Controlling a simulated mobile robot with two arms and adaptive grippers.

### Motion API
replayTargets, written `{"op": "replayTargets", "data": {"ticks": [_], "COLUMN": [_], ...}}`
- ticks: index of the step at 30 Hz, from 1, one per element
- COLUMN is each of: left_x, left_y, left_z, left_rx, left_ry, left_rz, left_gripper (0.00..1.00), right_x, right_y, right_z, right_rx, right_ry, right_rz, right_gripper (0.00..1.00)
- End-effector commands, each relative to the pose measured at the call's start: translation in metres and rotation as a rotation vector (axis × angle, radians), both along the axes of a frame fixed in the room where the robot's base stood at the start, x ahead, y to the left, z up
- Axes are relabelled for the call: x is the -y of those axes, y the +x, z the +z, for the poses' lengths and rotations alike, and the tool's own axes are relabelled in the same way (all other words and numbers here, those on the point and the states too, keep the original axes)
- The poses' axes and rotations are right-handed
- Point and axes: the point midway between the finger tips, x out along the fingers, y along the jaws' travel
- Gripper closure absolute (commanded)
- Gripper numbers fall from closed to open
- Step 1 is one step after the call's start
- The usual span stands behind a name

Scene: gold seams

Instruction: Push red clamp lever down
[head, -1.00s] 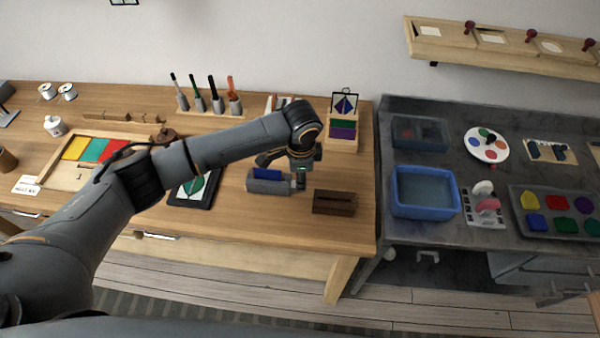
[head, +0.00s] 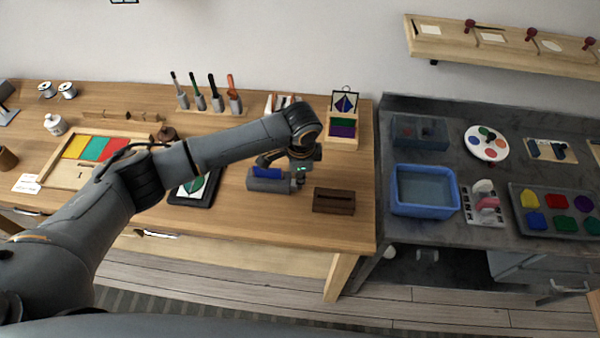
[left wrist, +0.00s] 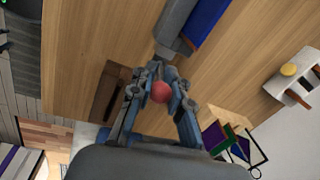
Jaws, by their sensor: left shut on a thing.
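The grey clamp (head: 270,185) with a blue piece (head: 266,172) in it sits on the wooden bench near its front right. It also shows at the top of the left wrist view (left wrist: 175,28). The lever's round red knob (left wrist: 160,91) is between the fingertips of my left gripper (left wrist: 158,84), beside the clamp's end. The gripper is shut on the knob. In the head view my left gripper (head: 299,180) is at the clamp's right end, and the knob is hidden there. My right gripper is in neither view.
A dark brown slotted wooden block (head: 334,201) stands just right of the clamp. A dark tablet (head: 195,188) lies to the left. A wooden box with coloured pieces (head: 342,130) stands behind. The bench's front right corner is clear.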

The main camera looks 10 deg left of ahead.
Motion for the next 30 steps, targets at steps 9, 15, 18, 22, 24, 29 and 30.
{"op": "replayTargets", "data": {"ticks": [9,15,18,22,24,29,30], "left_x": [0.000,0.000,0.000,0.001,0.001,0.000,0.000], "left_y": [-0.010,-0.020,-0.024,-0.029,-0.031,-0.034,-0.035], "left_z": [0.001,-0.004,-0.007,-0.011,-0.013,-0.016,-0.016], "left_rx": [0.125,0.274,0.348,0.436,0.478,0.553,0.566], "left_ry": [-0.001,-0.002,-0.002,-0.003,-0.003,-0.002,-0.002], "left_rz": [-0.002,-0.002,-0.001,0.000,0.000,0.000,-0.001], "left_gripper": [1.00,1.00,1.00,1.00,1.00,1.00,1.00], "right_x": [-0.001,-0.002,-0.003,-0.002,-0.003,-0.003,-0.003], "right_y": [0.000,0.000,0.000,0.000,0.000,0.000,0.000], "right_z": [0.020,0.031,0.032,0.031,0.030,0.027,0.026], "right_rx": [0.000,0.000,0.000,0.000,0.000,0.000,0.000], "right_ry": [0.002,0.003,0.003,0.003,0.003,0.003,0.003], "right_rz": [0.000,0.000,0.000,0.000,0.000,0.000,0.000], "right_gripper": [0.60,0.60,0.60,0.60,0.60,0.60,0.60]}}
